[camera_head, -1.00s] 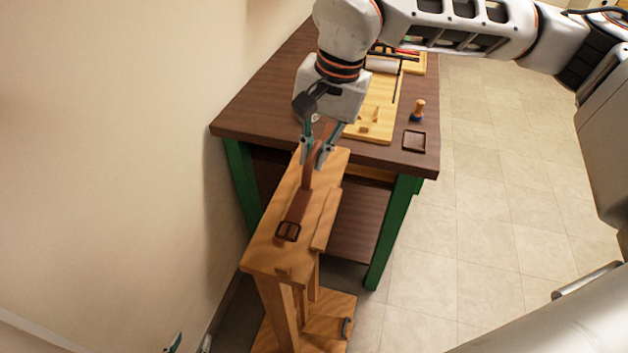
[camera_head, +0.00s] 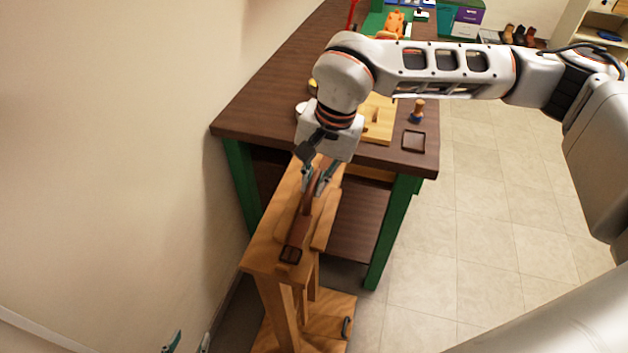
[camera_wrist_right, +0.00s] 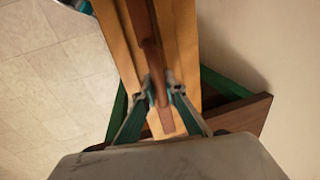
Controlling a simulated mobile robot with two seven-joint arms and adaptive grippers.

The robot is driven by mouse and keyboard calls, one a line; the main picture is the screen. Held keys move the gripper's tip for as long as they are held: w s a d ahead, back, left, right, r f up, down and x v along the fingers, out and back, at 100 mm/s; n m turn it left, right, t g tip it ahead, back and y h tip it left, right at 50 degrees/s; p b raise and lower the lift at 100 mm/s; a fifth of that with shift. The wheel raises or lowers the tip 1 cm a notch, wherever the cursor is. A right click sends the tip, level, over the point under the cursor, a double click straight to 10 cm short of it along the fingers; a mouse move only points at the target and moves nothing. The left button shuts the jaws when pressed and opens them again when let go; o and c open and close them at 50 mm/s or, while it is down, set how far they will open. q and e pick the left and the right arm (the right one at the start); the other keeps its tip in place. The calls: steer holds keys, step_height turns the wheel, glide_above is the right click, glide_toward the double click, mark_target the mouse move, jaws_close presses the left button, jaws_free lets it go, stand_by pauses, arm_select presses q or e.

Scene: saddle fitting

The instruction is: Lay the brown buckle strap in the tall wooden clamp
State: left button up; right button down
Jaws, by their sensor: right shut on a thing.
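The tall wooden clamp (camera_head: 262,242) stands in front of the workbench, its long top running away from me. The brown buckle strap (camera_head: 301,229) lies lengthwise along the clamp's top, between its two long wooden jaws. Its dark square buckle (camera_head: 290,254) is at the near end. My right gripper (camera_head: 314,188) is shut on the strap's far part, just above the clamp. In the right wrist view, the fingertips (camera_wrist_right: 161,90) pinch the strap (camera_wrist_right: 152,55), and a short tail hangs past them. Whether the strap touches the slot's bottom is hidden. My left gripper (camera_head: 188,343) is open and empty at the bottom edge, partly cut off.
The brown workbench (camera_head: 262,105) with green legs stands just behind the clamp. On it are a wooden board (camera_head: 378,120), a small dark tray (camera_head: 414,141) and a wooden-handled tool (camera_head: 418,110). A wall is close on the left. The tiled floor at right is clear.

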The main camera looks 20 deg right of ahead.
steer(key=c, duration=2.1)
jaws_free()
steer(key=shift+f, duration=0.1)
steer(key=r, duration=0.4)
steer(key=s+d+r, duration=0.1)
steer(key=r, duration=0.3)
steer(key=d+r, duration=0.1)
steer(key=r, duration=0.3)
steer(key=shift+s, duration=0.15)
